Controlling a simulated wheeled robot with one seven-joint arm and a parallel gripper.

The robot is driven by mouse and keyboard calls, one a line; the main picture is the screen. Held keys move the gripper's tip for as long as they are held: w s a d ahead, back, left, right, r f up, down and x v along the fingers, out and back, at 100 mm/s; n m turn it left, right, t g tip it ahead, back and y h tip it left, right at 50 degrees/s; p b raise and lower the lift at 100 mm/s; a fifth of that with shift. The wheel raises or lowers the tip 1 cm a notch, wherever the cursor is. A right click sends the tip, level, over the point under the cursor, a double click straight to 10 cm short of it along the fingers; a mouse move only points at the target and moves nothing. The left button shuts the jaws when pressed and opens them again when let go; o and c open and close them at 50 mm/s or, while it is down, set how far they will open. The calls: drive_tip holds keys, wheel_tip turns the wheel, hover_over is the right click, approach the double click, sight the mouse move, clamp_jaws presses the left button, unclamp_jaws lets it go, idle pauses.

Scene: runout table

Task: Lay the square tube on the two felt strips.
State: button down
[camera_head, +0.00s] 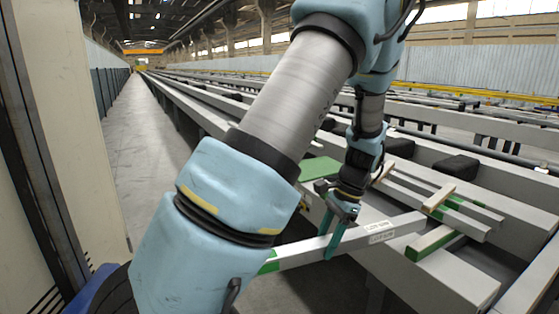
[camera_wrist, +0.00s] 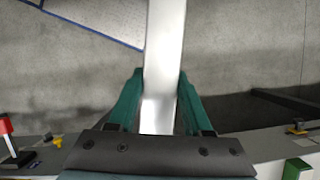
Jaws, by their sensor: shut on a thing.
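The square tube (camera_head: 395,228) is pale grey, with a white label near its right end and a green band near its left part. My gripper (camera_head: 335,248) is shut on it and holds it beside the grey table beams, over the floor. In the wrist view the tube (camera_wrist: 165,50) runs straight between the teal fingers of my gripper (camera_wrist: 160,85). Green strips, which look like the felt, show on the table: one (camera_head: 418,250) by a wooden bar at the right end of the tube, another (camera_head: 320,168) further back. My arm hides part of the table and the tube's left end.
Other grey tubes (camera_head: 462,218) lie on the table beyond my gripper, with a wooden spacer (camera_head: 440,197) across them. Black blocks (camera_head: 457,165) stand behind. Long grey beams run into the distance. A concrete walkway (camera_head: 145,160) is clear at left.

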drive_tip(key=w+a+f+n+g+h, duration=0.1)
drive_tip(key=w+a+f+n+h, duration=0.1)
drive_tip(key=a+f+n, duration=0.5)
drive_tip(key=w+a+f+n+g+h, duration=0.1)
drive_tip(key=a+f+n, duration=0.6)
drive_tip(key=a, duration=0.7)
drive_tip(key=shift+w+f+g+h, duration=0.25)
drive_tip(key=shift+w+g+h, duration=0.2)
drive_tip(key=shift+w, duration=0.7)
